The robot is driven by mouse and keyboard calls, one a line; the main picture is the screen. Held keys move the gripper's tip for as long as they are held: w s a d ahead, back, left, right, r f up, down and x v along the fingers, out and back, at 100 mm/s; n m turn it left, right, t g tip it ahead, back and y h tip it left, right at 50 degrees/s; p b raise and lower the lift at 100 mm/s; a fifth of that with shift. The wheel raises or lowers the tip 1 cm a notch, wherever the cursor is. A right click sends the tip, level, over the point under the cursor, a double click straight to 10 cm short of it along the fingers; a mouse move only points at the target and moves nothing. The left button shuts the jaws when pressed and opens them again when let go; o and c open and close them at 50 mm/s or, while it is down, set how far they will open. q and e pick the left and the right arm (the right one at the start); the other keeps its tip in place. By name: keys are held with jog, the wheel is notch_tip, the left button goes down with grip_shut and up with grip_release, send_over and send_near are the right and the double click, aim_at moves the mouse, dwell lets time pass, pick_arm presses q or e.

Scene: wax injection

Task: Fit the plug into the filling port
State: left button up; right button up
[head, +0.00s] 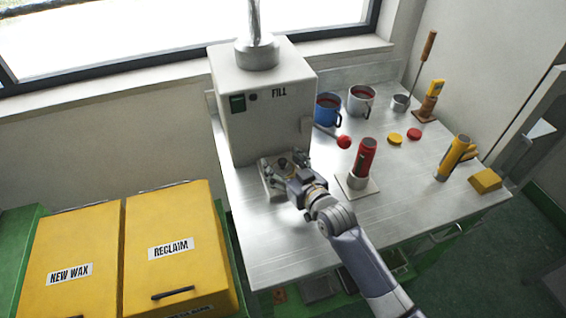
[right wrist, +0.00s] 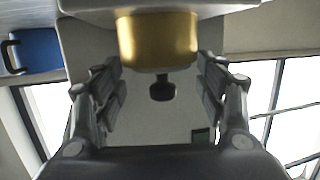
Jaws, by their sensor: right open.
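The white machine marked FILL (head: 265,115) stands at the back left of the metal table. My right gripper (head: 284,165) is low in front of it, with its fingers spread over a small metal base (head: 268,186). In the right wrist view, my open right gripper (right wrist: 160,80) has a brass-coloured cylinder (right wrist: 158,40) between or just beyond its fingertips; I cannot tell whether they touch. A dark round fitting (right wrist: 162,88) shows behind, on the pale machine face. I cannot tell which part is the plug or the filling port. My left gripper is out of view.
A red knob (head: 344,142) sticks out nearby. A red cylinder (head: 365,155) stands on a small pad. Yellow bins (head: 180,245) are left of the table. The table's front is mostly clear.

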jog(key=v, duration=1.2)
jog(key=shift+f, duration=0.1)
dwell(0.6)
